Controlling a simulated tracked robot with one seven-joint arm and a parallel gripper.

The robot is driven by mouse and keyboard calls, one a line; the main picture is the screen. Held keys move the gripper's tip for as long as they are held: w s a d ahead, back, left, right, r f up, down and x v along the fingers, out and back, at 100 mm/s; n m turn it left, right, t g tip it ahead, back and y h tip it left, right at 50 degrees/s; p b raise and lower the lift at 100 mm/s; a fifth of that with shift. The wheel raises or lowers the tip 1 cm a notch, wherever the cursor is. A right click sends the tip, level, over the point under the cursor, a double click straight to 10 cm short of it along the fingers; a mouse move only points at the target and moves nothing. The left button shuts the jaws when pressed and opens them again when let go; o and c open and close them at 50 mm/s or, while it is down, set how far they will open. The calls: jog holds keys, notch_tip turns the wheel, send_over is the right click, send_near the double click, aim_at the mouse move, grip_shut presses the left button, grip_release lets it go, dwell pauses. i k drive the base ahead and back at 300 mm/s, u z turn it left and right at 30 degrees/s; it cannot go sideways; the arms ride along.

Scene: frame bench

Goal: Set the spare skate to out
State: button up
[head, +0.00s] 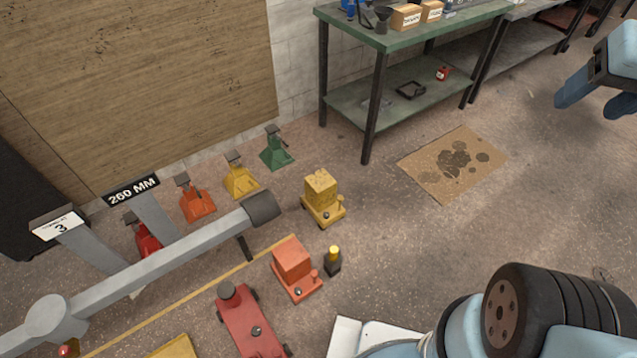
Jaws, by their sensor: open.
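Three low wheeled units that look like skates stand on the floor in the head view. One is yellow with a yellow block on top (320,187), one is orange-red with a block on top (293,260), and one is a longer red one (250,325). Small knobs show on them. No readable mark shows which is the spare, and I cannot tell any in or out setting. My gripper (597,97) is at the upper right edge, partly cut off. Its blue fingers are apart and empty, far from the skates.
A grey beam frame (170,256) with signs "260 MM" (133,190) and "3" (58,224) stands left. Red, orange (195,204), yellow and green (275,153) stands line its far side. A yellow-topped black post (333,262) is beside the orange-red skate. A green bench (420,42) and stained cardboard (425,165) lie beyond.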

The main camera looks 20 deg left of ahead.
aim_at(320, 197)
jog(key=k, duration=0.75)
jog(key=z, duration=1.2)
jog(key=i, duration=1.15)
jog(key=u, duration=2.55)
jog(key=i, duration=1)
